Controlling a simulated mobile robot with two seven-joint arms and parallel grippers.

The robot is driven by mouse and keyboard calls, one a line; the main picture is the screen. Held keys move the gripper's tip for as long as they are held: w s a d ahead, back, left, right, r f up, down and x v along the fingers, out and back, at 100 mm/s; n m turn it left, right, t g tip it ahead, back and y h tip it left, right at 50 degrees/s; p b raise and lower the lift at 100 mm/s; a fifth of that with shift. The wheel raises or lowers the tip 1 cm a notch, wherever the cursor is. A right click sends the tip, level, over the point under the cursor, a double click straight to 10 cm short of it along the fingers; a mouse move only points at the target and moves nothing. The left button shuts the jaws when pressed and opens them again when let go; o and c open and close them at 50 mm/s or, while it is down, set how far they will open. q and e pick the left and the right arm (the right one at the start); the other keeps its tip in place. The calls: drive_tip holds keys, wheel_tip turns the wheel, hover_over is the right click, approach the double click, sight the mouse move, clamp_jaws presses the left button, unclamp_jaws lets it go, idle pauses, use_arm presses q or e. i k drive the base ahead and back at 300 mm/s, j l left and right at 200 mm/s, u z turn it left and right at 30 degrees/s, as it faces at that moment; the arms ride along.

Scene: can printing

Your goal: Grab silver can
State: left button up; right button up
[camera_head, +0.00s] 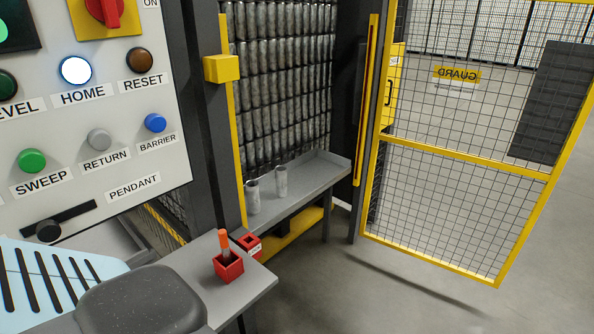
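Two silver cans stand upright on a grey metal shelf (315,178) in front of a wall of stacked cans (285,85). The left silver can (253,197) is nearer to me, and the right silver can (281,181) stands a little farther back. The two cans are apart from each other. Neither of my grippers shows in the head view, and nothing is seen touching the two cans.
A control panel (85,140) with labelled buttons fills the left. Below it, a grey table (190,262) holds a red box (229,267) with an orange-handled tool. A yellow-framed mesh door (460,210) stands open at right. The floor (400,300) there is clear.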

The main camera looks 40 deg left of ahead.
sight(281, 173)
drive_tip(key=i+u, duration=0.15)
drive_tip(key=i, duration=1.25)
drive_tip(key=i+u, duration=0.5)
drive_tip(key=i+l+u, duration=0.2)
drive_tip(key=i+u, duration=0.95)
drive_tip(key=u, duration=0.15)
drive_tip(key=i+l+u, duration=0.2)
drive_tip(key=i+u, duration=0.25)
drive_tip(key=k, duration=0.1)
